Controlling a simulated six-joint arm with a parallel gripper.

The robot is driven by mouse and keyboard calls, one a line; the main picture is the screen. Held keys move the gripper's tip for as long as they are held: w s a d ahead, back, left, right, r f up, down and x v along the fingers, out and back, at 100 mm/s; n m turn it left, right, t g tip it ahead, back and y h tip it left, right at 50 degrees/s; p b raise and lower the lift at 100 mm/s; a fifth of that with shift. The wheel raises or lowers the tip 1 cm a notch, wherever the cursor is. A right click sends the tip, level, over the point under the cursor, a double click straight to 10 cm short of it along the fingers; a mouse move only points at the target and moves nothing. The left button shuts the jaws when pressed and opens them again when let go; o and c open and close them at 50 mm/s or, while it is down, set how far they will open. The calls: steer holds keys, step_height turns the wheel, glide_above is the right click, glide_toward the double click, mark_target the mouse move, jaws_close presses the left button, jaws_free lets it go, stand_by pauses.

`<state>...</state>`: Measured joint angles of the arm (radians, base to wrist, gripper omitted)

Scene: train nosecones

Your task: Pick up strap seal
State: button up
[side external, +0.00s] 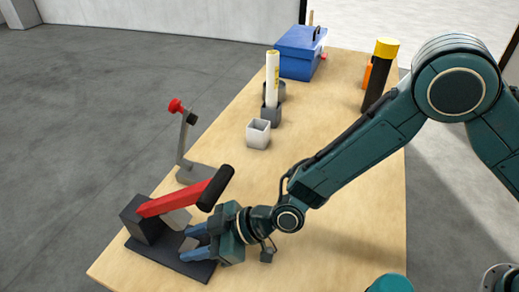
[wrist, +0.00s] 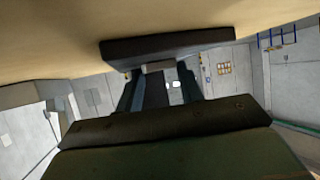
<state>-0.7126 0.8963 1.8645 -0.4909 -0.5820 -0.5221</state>
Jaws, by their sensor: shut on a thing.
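My gripper (side external: 188,244) is low over the black base (side external: 165,250) of a red-handled press at the near left of the table. Its two blue fingers are shut on a small grey piece (side external: 189,243), which I take to be the strap seal. In the wrist view, the grey piece (wrist: 159,67) shows between the fingertips, in front of a dark slab (wrist: 165,46). The fingers hide part of it. I cannot tell whether it touches the base. The red handle (side external: 180,198) with its black grip slants just above the gripper.
A grey stand with a red knob (side external: 176,106) is behind the press. A grey open box (side external: 258,133), a white tube (side external: 272,78) in a holder, a blue toolbox (side external: 301,52) and a black-yellow cylinder (side external: 379,76) stand farther back. The table's right middle is clear.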

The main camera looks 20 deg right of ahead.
steer(key=shift+r, duration=0.25)
steer(key=shift+r, duration=1.5)
steer(key=s+d, duration=0.2)
steer(key=d, duration=0.3)
steer(key=s+d, duration=0.2)
steer(key=d, duration=0.4)
steer(key=s+d, duration=0.3)
steer(key=d, duration=0.2)
steer(key=shift+d, duration=0.3)
steer(key=shift+w, duration=0.1)
